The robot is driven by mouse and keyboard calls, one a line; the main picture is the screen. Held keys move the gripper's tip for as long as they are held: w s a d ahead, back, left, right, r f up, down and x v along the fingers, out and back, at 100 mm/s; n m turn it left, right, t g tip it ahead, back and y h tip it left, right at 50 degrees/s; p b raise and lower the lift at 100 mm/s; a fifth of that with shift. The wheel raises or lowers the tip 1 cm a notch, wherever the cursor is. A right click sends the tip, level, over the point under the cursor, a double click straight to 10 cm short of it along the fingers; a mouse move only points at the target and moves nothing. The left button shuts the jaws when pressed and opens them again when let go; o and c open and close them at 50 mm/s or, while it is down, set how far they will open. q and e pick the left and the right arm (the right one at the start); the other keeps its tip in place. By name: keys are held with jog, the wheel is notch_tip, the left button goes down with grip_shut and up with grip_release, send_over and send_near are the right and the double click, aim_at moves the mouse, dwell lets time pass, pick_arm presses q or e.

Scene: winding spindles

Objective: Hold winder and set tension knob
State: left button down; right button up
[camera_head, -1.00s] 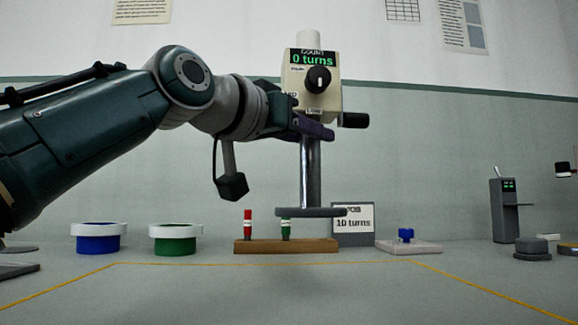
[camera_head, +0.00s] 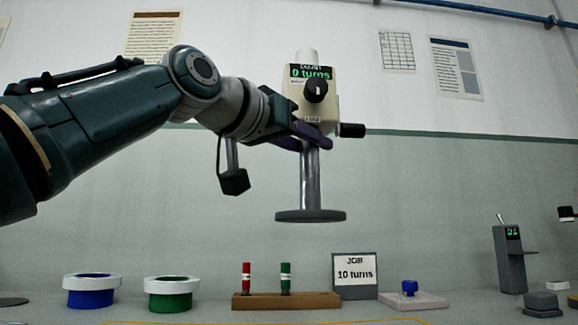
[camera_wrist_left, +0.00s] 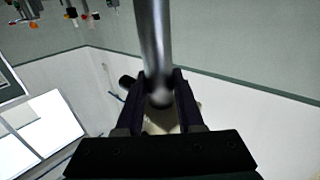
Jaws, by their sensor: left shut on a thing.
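The winder (camera_head: 311,180) is upright in the head view, with a cream head, a metal post and a round grey base. Its display (camera_head: 310,72) reads 0 turns, and the black tension knob (camera_head: 316,91) is on the front below it. My left gripper (camera_head: 318,139) is shut on the winder's post just under the head. In the left wrist view the post (camera_wrist_left: 153,40) runs between the two fingers (camera_wrist_left: 160,95). The base hangs clear above the table. My right gripper is not in view.
A wooden rack (camera_head: 286,301) holds a red spindle (camera_head: 246,277) and a green spindle (camera_head: 285,278). A job sign (camera_head: 355,274) reads 10 turns. Blue (camera_head: 91,294) and green (camera_head: 171,296) tubs stand left. A pad with a blue knob (camera_head: 409,288) and a grey device (camera_head: 510,258) stand right.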

pick_arm(q)
notch_tip(320, 180, down, 18)
jog(key=b, duration=0.8)
dwell(0.8)
jog(key=shift+f+b, duration=0.5)
jog(key=shift+f, duration=0.35)
dwell(1.0)
jog(key=shift+w+f, duration=0.1)
jog(key=shift+f, duration=0.1)
